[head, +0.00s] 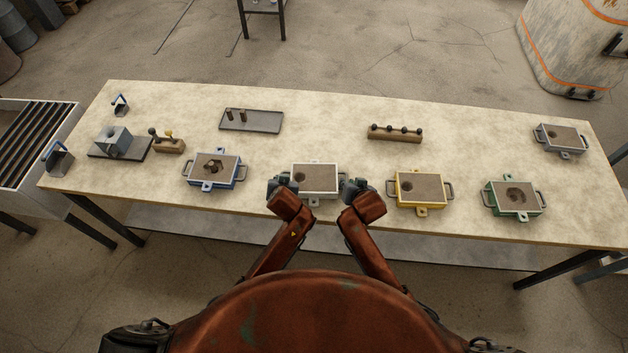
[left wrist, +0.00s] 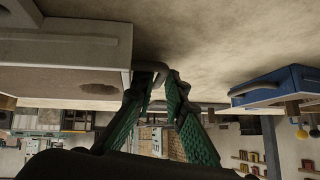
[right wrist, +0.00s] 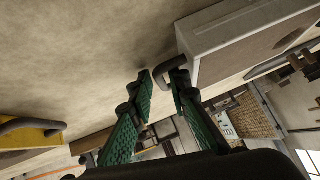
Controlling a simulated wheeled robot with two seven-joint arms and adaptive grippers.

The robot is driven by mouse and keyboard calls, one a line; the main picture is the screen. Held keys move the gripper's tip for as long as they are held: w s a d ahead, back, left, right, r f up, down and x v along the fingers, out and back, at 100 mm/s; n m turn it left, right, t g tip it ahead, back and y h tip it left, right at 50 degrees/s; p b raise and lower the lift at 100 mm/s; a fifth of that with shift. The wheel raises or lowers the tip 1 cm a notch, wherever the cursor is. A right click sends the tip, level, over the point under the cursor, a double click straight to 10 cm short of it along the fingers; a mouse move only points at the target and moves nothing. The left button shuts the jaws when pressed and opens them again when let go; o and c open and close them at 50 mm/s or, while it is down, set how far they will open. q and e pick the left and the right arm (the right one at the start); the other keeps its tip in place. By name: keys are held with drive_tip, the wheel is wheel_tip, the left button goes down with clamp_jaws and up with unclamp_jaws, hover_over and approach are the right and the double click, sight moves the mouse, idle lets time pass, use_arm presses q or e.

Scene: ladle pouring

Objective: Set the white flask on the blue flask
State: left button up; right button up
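The white flask (head: 316,193), a sand-filled box frame with a round hollow, sits at the table's front middle. Handle contact is unclear.
The yellow flask (head: 420,203) is right of the white one, with a green flask (head: 515,213) and a grey flask (head: 560,152) beyond. A grey tray (head: 262,129), wooden holders (head: 394,138) and ladles lie behind and left. Bare tabletop separates the white and blue flasks.

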clamp_jaws()
idle(0.9)
drive_tip(key=shift+w+r, duration=0.1)
drive_tip(key=shift+r, duration=0.15)
